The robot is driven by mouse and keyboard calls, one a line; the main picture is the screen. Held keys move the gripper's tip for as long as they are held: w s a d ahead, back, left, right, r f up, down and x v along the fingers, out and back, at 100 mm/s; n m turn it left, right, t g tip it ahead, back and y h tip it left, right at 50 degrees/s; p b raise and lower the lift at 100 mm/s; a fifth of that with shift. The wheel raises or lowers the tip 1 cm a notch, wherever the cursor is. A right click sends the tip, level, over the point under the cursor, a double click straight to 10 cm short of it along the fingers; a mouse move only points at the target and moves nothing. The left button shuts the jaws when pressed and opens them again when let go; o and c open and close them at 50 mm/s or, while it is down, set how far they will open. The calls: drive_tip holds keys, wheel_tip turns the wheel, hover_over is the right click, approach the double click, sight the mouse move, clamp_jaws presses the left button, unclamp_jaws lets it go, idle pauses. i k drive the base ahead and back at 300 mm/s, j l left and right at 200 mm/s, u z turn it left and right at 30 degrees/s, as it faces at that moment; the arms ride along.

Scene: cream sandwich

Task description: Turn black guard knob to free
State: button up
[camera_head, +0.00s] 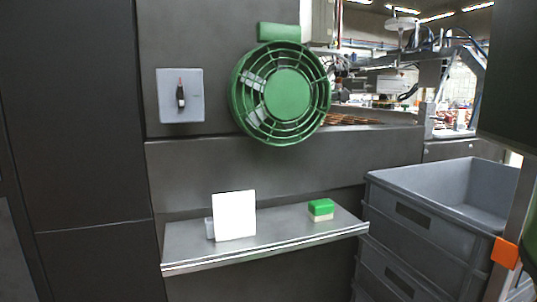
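The black knob (180,95) sits on a light grey square plate (195,108) on the dark wall panel at the upper left. It stands upright, with a small reddish mark at its top end. The round green guard (286,94) is a slatted grille on the wall to the right of the knob, with a green block (279,32) at its top. Whether the guard is locked or free cannot be told. My gripper is not in view, and nothing touches the knob.
A metal shelf (282,236) juts out below, holding a white square card (234,215) and a small green and cream block (321,208). Grey stacked crates (416,214) stand at the right. The space before the knob looks clear.

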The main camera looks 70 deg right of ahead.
sight(343, 96)
drive_tip(key=k+j+z, duration=0.15)
drive_tip(key=z, duration=0.25)
drive_tip(key=k+j+z, duration=0.1)
drive_tip(key=z, duration=0.25)
drive_tip(key=k+z, duration=0.15)
drive_tip(key=z, duration=0.25)
